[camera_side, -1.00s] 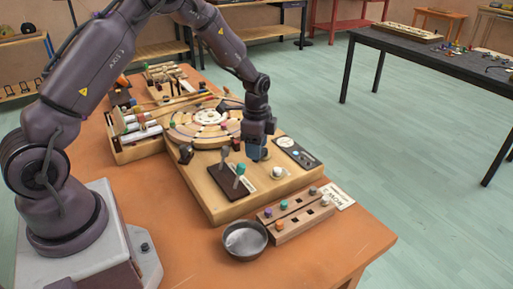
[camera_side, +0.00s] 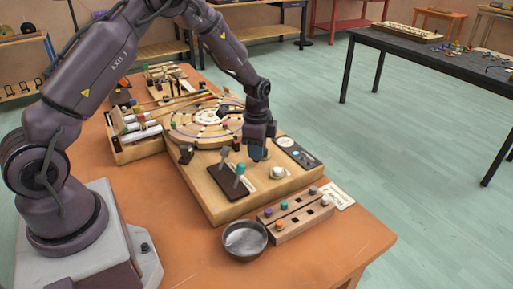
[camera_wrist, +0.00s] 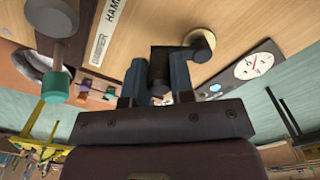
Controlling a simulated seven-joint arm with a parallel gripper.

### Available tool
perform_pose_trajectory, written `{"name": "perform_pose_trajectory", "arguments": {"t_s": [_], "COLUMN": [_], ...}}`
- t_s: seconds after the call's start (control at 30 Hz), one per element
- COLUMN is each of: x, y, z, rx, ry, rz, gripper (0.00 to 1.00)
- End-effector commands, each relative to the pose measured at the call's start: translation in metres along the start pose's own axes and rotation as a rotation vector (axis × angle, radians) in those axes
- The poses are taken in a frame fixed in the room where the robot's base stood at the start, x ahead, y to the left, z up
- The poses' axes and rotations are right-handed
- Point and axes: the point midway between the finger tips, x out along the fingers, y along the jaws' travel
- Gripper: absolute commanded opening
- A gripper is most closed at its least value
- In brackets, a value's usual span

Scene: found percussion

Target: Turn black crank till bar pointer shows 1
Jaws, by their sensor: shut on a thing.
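My gripper (camera_wrist: 157,84) is shut on the handle of the black crank (camera_wrist: 162,54) in the wrist view, one finger on each side. The crank's arm runs right to a round brass hub (camera_wrist: 202,42) on the wooden board. In the side view my gripper (camera_side: 257,155) is low over the board and hides most of the crank. A white dial (camera_wrist: 253,65) sits on a dark panel right of the crank, with a thin reddish mark across its face. The panel (camera_side: 297,152) also shows in the side view. The pointer's number is too small to read.
Two levers, green-knobbed (camera_side: 240,169) and grey-knobbed (camera_side: 224,152), stand left of my gripper. A pale dome (camera_side: 277,172) is close in front. A round wheel (camera_side: 200,128) lies behind. A metal bowl (camera_side: 245,239) and a wooden block with coloured pegs (camera_side: 297,215) are near the front.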

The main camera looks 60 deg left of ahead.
Motion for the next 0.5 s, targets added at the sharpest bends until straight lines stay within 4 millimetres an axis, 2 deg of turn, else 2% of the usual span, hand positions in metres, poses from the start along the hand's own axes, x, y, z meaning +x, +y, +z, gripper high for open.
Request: {"name": "perform_pose_trajectory", "arguments": {"t_s": [0.27,0.5], "x": [-0.001,-0.001], "y": [0.001,-0.001], "z": [-0.009,-0.019], "rx": [-0.172,-0.396], "ry": [0.0,0.001], "rz": [-0.001,-0.002], "gripper": [0.0,0.0]}}
